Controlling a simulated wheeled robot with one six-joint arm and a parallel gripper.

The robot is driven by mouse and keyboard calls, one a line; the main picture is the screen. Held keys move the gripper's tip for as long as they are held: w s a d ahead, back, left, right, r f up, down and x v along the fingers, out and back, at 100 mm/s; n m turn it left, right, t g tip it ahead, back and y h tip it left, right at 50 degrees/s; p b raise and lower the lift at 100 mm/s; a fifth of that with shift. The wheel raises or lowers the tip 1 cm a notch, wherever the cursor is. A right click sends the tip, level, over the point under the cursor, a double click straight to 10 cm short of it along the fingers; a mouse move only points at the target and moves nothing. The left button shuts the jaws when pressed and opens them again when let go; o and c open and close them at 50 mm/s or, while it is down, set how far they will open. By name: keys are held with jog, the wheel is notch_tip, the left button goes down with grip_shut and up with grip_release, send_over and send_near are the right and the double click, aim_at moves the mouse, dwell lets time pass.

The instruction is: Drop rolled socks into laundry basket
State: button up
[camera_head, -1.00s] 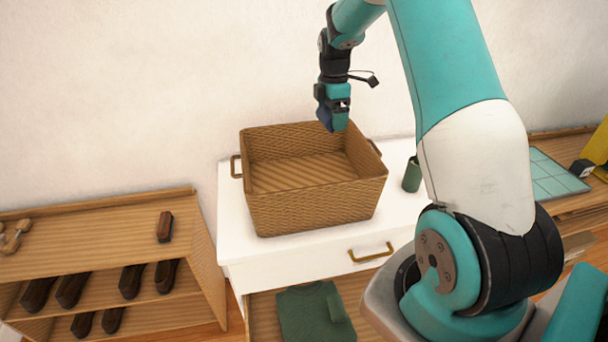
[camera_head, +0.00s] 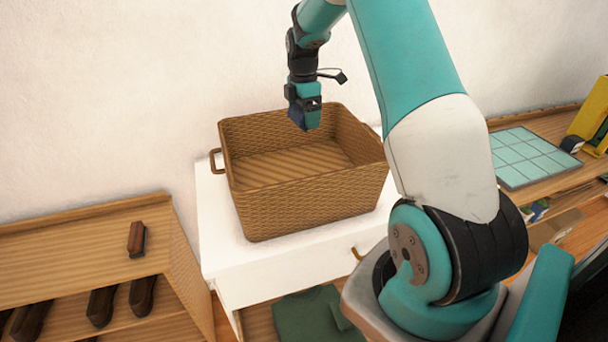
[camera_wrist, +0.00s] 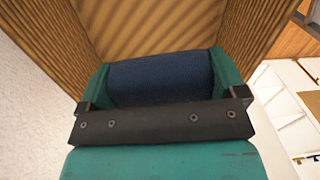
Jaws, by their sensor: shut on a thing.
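The wicker laundry basket (camera_head: 310,195) stands on the white dresser and looks empty inside. My gripper (camera_head: 304,118) hangs above the basket, over its back part near the far rim. It is shut on the dark blue rolled socks (camera_wrist: 162,78), which sit between the two teal fingers in the wrist view. In the head view the roll (camera_head: 297,117) shows only as a small dark blue patch by the fingers. The basket's ribbed inner walls and floor (camera_wrist: 150,25) lie beyond the roll in the wrist view.
The white dresser (camera_head: 225,250) has an open lower drawer with a green folded garment (camera_head: 308,318). A wooden shoe rack (camera_head: 75,245) with a brush (camera_head: 137,239) on top stands at left. A desk with a teal gridded mat (camera_head: 530,157) is at right. The wall is close behind the basket.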

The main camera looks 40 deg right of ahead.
notch_tip(320, 180, down, 6)
jog(key=b, duration=0.4)
jog(key=shift+r, duration=0.15)
jog(key=o, duration=0.6)
jog(key=shift+r, duration=0.1)
jog(key=r+b, duration=0.1)
jog(key=r, duration=0.4)
jog(key=r+b, duration=0.1)
jog(key=r, duration=0.5)
jog(key=r+b, duration=0.1)
jog(key=r, duration=0.5)
jog(key=shift+w+d+r, duration=0.1)
jog(key=shift+w+r, duration=0.05)
jog(key=shift+w, duration=0.2)
